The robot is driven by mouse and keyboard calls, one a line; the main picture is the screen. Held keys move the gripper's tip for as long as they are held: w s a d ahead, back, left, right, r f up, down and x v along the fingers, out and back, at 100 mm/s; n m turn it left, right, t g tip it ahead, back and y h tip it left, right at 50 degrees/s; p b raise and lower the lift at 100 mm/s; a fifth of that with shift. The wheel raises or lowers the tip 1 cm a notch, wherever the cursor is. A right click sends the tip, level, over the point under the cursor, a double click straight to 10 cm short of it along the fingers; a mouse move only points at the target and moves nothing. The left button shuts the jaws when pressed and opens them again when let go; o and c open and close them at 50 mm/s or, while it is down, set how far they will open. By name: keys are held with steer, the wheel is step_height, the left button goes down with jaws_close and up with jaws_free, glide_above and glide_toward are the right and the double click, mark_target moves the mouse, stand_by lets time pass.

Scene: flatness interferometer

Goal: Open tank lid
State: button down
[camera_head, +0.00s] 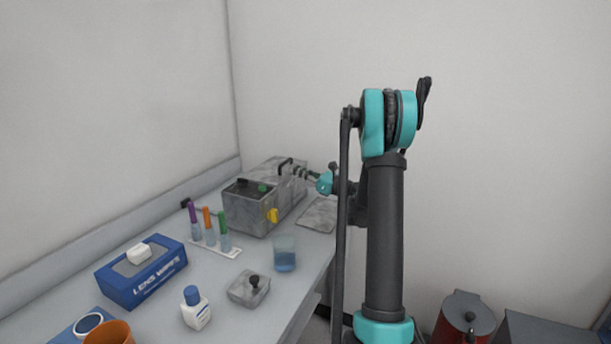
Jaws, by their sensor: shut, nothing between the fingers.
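A grey, marbled box-shaped tank (250,212) with a yellow knob (272,216) on its side stands at the back of the bench. Its near top looks dark, with a small green part on it. A grey section (268,168) behind carries a black handle (286,165); I cannot tell for certain that this is the lid, or how far it is open. My gripper (298,171) is shut and empty, just right of the handle. It is small in view, and I cannot tell whether it touches the handle. My arm reaches in from the right.
A grey plate (317,214) lies right of the tank. A blue beaker (285,255), a rack (222,249) of capped tubes, a knobbed grey block (249,288), a white bottle (196,310) and a blue wipes box (142,272) stand in front. A red bin (465,320) is off the bench.

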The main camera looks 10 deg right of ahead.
mark_target(292, 160)
steer(key=shift+w+a+r, duration=0.1)
steer(key=shift+w+a, duration=0.15)
steer(key=shift+a, duration=0.1)
steer(key=shift+r, duration=0.15)
steer(key=shift+r+h, duration=0.3)
steer(key=shift+r, duration=0.05)
steer(key=shift+a+r+g, duration=0.1)
steer(key=shift+r+g, duration=0.3)
steer(key=shift+g, duration=0.1)
steer(key=shift+w+a+r+h, duration=0.15)
steer(key=shift+a+r+h, duration=0.05)
steer(key=shift+r+h, duration=0.6)
steer(key=w+a+r+g+h, duration=0.8)
steer(key=w+a+r+h, duration=0.2)
steer(key=a, duration=0.4)
steer(key=shift+w+a+r, duration=0.3)
steer(key=shift+w+r, duration=0.05)
steer(key=shift+r, duration=0.05)
